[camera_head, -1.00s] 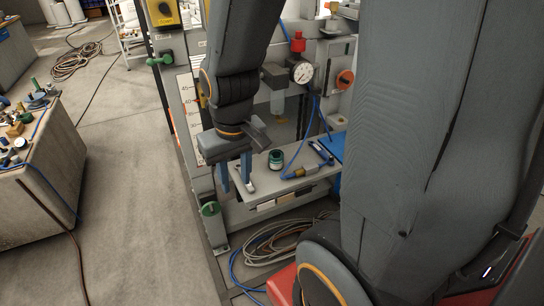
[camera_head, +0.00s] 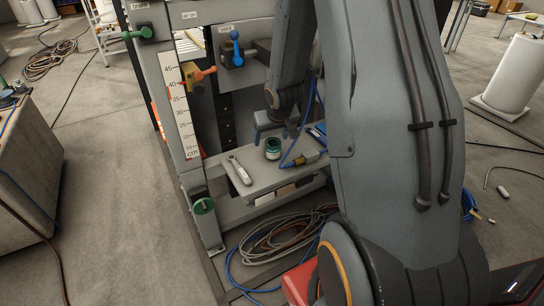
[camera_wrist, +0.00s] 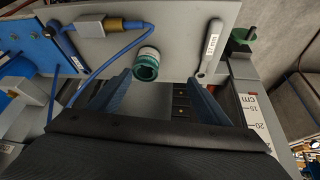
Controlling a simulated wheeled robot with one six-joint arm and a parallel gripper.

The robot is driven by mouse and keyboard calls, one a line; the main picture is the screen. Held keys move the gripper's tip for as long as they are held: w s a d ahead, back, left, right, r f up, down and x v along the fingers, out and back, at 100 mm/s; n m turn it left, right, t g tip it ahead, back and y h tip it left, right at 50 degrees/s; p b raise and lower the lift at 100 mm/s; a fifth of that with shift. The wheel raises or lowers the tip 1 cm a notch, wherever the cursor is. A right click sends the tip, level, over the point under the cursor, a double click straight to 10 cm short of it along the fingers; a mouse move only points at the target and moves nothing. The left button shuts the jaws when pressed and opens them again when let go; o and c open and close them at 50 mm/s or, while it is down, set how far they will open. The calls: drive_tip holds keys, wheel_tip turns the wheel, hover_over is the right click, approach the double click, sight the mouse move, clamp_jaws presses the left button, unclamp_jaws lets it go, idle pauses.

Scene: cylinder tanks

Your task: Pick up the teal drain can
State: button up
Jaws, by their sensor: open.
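The teal drain can (camera_head: 273,148) is a small round can with a pale label band. It stands upright on the grey shelf (camera_head: 262,184) of the rig. In the wrist view the can (camera_wrist: 147,65) shows just beyond the fingertips, nearer the left finger.
A silver wrench (camera_head: 239,171) lies on the shelf left of the can. A blue hose with a brass fitting (camera_head: 306,158) lies to its right. Coiled hoses (camera_head: 275,240) lie on the floor below.

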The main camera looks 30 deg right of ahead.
sight(273, 147)
drive_tip(key=shift+t, duration=0.6)
drive_tip(key=w+d+f, duration=0.1)
drive_tip(key=f, duration=0.1)
drive_tip(key=w+d+f+b, duration=0.1)
drive_tip(key=w+d+f, duration=0.2)
drive_tip(key=f, duration=0.1)
drive_tip(key=shift+w+d+f, duration=0.15)
drive_tip(key=shift+x, duration=3.8)
drive_tip(key=shift+f, duration=0.1)
drive_tip(key=shift+c, duration=0.5)
drive_tip(key=c, duration=1.2)
drive_tip(key=shift+c, duration=0.2)
